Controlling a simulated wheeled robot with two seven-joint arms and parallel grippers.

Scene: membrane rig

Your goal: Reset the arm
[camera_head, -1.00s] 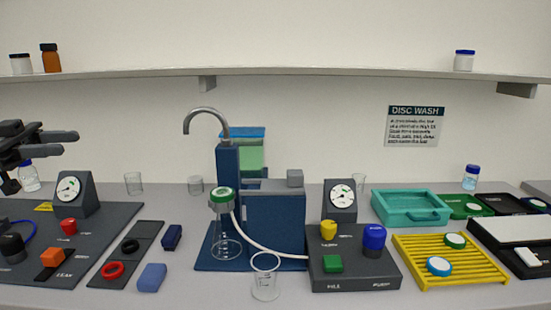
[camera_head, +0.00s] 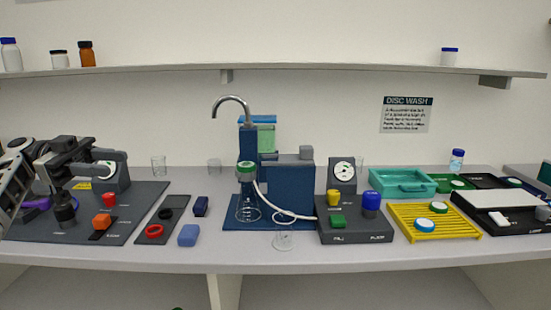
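My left gripper (camera_head: 97,157) is at the far left. It is above the dark left panel (camera_head: 120,222) and in front of the white-faced gauge (camera_head: 119,165), which it partly covers. Its two dark fingers look apart, with nothing clear between them. Below it on the panel is a black knob (camera_head: 65,211); I cannot tell whether the gripper touches it. My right gripper is not in view.
A blue pump rig (camera_head: 287,192) with a tall spout stands mid-table. A clear beaker (camera_head: 283,235) is before it. To its right are a dark control box (camera_head: 355,232), a teal tray (camera_head: 404,183) and a yellow rack (camera_head: 435,223). A shelf (camera_head: 300,68) runs above.

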